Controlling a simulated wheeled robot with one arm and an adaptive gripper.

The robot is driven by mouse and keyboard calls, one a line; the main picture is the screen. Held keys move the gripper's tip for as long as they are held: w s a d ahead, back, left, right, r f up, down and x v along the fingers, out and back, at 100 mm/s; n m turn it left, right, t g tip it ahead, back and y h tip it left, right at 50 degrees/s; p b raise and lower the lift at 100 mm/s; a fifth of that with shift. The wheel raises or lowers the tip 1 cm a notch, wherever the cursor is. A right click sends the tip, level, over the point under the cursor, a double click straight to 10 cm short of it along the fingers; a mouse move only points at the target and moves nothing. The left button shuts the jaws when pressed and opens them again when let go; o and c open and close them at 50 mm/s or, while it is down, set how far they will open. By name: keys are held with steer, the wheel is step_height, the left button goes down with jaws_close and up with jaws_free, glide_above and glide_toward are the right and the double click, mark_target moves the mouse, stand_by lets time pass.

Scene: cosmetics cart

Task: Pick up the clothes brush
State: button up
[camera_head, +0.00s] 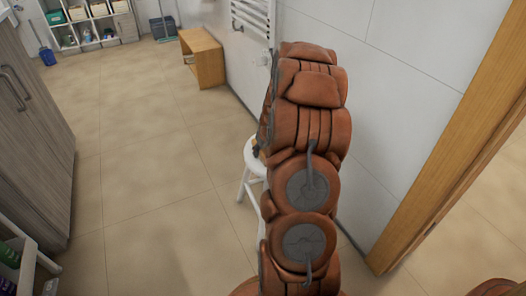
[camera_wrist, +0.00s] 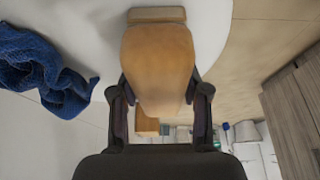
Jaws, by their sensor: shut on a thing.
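The clothes brush (camera_wrist: 158,55) shows in the wrist view as a light-brown wooden body with a narrower block at its top end. My gripper (camera_wrist: 160,95) has one dark finger on each side of it and is shut on it. The white round stool seat (camera_wrist: 215,25) lies behind the brush in this view. I cannot tell whether the brush touches the seat. In the head view the white stool (camera_head: 251,158) is partly behind my brown-padded arm. My gripper and the brush are mostly hidden there.
A crumpled blue cloth (camera_wrist: 45,75) shows left of the brush. A wooden bench (camera_head: 203,57) and towel rail (camera_head: 253,17) are by the wall. A grey cabinet (camera_head: 32,120) stands left, and a wooden door frame (camera_head: 450,150) right. The middle floor is clear.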

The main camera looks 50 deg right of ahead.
jaws_close()
steer(key=shift+r+p, duration=0.6)
steer(key=shift+r, duration=1.35)
steer(key=s+a+r+p, duration=0.1)
steer(key=s+a+p, duration=0.1)
steer(key=s+a, duration=0.7)
steer(key=a, duration=0.4)
steer(key=shift+p, duration=0.3)
